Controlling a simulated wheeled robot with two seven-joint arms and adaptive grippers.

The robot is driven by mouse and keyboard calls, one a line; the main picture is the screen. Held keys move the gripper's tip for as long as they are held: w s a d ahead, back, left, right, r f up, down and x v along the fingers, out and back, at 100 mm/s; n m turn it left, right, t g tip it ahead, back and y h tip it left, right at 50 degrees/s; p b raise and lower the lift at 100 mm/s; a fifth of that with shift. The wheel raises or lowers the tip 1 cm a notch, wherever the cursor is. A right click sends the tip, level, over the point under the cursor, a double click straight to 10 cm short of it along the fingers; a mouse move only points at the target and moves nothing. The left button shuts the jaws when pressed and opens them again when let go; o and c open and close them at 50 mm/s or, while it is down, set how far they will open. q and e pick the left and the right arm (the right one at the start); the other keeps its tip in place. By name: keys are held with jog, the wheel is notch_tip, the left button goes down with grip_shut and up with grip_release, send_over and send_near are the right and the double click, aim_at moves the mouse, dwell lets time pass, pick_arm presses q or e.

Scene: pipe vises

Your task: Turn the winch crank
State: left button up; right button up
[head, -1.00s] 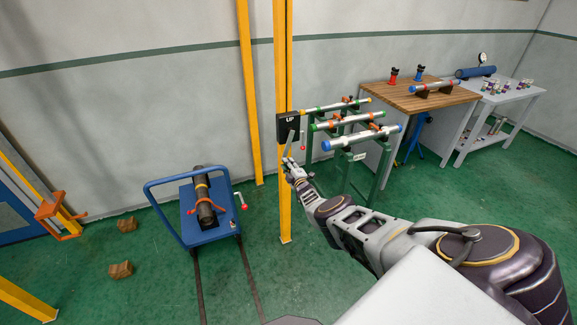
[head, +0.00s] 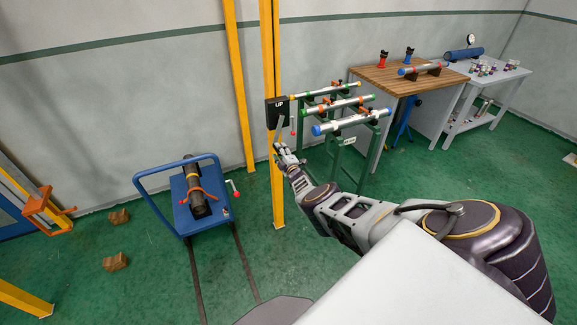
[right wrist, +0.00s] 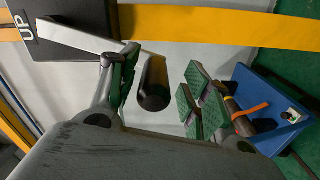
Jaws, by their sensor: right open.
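The winch is a black box (head: 277,112) marked UP on a yellow post, left of the pipe rack. Its pale flat crank arm shows in the right wrist view (right wrist: 88,38), running from the box to a black cylindrical grip (right wrist: 153,88). My right gripper (head: 281,149) is just below the box in the head view. It is open in the right wrist view (right wrist: 157,92), and the black grip lies between its fingers, with a gap to the green-padded finger. Whether the other finger touches the grip is unclear. My left gripper is out of view.
A blue cart (head: 206,213) holding a dark pipe stands on floor rails left of the post. A green rack (head: 359,160) with several pipes is close on the right. A wooden bench (head: 405,82) stands farther right. Two brown blocks lie on the floor at left.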

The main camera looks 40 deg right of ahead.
jog(key=shift+s+a+f, duration=0.15)
jog(key=shift+s, duration=0.4)
jog(key=shift+s+a, duration=0.1)
jog(key=shift+s, duration=0.2)
jog(key=shift+s+a+r, duration=0.15)
jog(key=shift+s+r, duration=0.1)
jog(key=shift+r, duration=0.15)
jog(key=v, duration=0.9)
dwell(0.4)
dwell(0.5)
